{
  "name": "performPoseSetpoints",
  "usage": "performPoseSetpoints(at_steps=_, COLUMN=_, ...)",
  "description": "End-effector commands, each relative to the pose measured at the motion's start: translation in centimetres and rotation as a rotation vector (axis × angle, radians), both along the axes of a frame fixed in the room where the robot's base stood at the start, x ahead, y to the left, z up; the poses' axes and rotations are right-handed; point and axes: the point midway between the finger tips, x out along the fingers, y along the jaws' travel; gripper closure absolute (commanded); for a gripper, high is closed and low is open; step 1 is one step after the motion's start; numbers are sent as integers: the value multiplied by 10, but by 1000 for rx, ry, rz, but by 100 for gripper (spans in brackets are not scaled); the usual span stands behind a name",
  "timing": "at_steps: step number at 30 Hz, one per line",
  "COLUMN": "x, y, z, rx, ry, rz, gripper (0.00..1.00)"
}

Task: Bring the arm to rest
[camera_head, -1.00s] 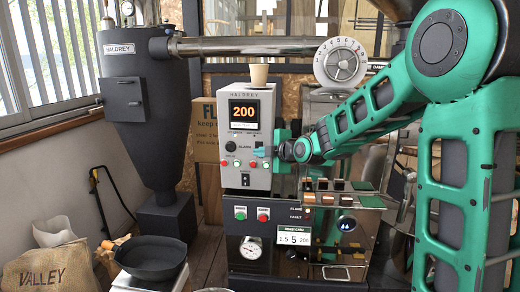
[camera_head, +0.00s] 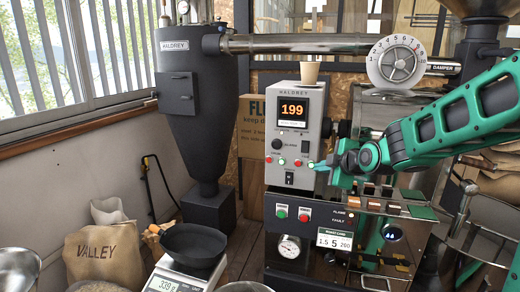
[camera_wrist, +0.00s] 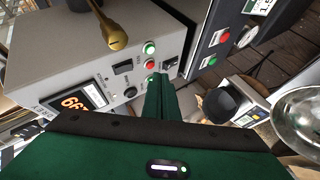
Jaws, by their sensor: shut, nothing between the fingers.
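My gripper (camera_head: 318,167) is shut and empty, its tips at the front right of the grey control box (camera_head: 284,110), close to a lit green button. I cannot tell whether they touch it. In the wrist view the shut green fingers (camera_wrist: 160,92) point at the box's front panel, beside its buttons and dark knob. My green arm (camera_head: 440,125) reaches in from the right of the head view. The box's display (camera_head: 294,110) reads 199.
A paper cup (camera_head: 309,74) stands on the box. The roaster's damper dial (camera_head: 394,63) is above my arm. A black pan (camera_head: 193,246) sits on a scale (camera_head: 172,278) at lower left, near a VALLEY sack (camera_head: 100,258). A dark hopper (camera_head: 192,100) stands behind.

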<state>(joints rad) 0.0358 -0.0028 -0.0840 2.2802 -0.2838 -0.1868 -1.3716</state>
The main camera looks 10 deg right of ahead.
Motion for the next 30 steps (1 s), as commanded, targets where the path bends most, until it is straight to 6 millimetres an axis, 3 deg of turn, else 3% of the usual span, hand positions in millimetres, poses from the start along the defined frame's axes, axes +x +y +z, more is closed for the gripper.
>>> performPoseSetpoints(at_steps=3, x=-55, y=-46, z=-21, rx=127, ry=191, rz=-198, gripper=100)
performPoseSetpoints(at_steps=10, x=-179, y=-114, z=-59, rx=391, ry=514, rz=-671, gripper=100)
performPoseSetpoints(at_steps=15, x=-282, y=-140, z=-79, rx=587, ry=700, rz=-1070, gripper=100)
performPoseSetpoints(at_steps=21, x=-383, y=-143, z=-90, rx=770, ry=844, rz=-1489, gripper=100)
performPoseSetpoints(at_steps=25, x=-419, y=-138, z=-93, rx=830, ry=890, rz=-1649, gripper=100)
performPoseSetpoints(at_steps=30, x=-432, y=-136, z=-93, rx=852, ry=907, rz=-1713, gripper=100)
